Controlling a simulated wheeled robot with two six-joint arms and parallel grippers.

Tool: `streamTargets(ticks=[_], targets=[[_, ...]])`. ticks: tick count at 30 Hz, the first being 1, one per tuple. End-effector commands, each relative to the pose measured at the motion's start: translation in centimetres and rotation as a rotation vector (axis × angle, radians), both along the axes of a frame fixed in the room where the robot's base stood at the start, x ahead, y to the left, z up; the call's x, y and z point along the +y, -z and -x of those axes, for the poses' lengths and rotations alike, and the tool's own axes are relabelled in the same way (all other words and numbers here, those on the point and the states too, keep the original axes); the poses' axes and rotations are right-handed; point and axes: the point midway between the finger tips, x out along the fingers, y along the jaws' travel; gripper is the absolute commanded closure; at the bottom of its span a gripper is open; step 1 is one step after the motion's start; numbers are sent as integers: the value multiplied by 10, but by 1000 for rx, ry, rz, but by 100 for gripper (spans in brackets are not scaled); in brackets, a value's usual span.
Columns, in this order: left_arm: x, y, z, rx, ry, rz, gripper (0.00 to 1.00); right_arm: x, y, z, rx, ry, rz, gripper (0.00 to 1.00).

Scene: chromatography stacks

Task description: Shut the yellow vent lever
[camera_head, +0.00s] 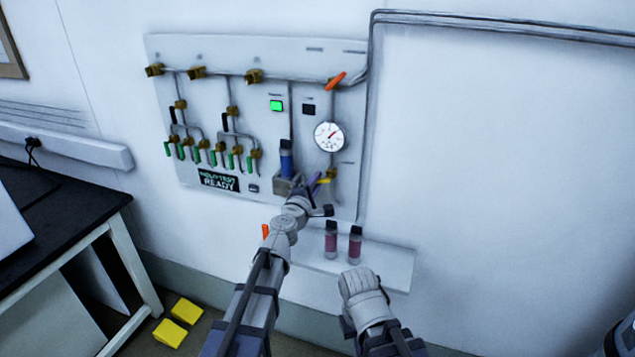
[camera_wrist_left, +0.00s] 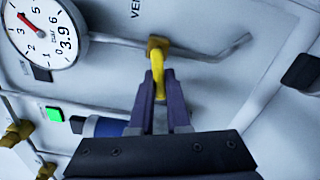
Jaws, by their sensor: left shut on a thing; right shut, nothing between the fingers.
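The yellow vent lever (camera_wrist_left: 158,72) sits on a brass valve on the wall panel, below the round gauge. In the left wrist view it stands crosswise to its pipe. It also shows in the head view (camera_head: 323,181), partly covered. My left gripper (camera_head: 317,181) is shut on the lever's free end; its purple fingers (camera_wrist_left: 158,85) sit on either side of it. My right gripper (camera_head: 361,283) is shut and empty, low in front of the wall, with its fingertips hard to make out.
The gauge (camera_head: 329,136) reads 3.9. An orange lever (camera_head: 336,80) is above it. A blue-bodied cartridge (camera_head: 286,160) stands in a holder left of the lever. Two dark-capped vials (camera_head: 331,240) stand on a white shelf (camera_head: 398,268) below. Several green-handled valves fill the left panel.

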Motion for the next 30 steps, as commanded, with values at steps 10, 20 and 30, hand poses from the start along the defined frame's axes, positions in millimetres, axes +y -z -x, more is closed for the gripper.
streamTargets(ticks=[10,20,30], targets=[[1,-9,0,-76,1,-283,100,0,-9,0,0,0,0,100],[1,-9,0,-80,1,-299,100,0,-9,0,0,0,0,100],[1,-9,0,-80,1,-296,55,0,-9,0,0,0,0,100]])
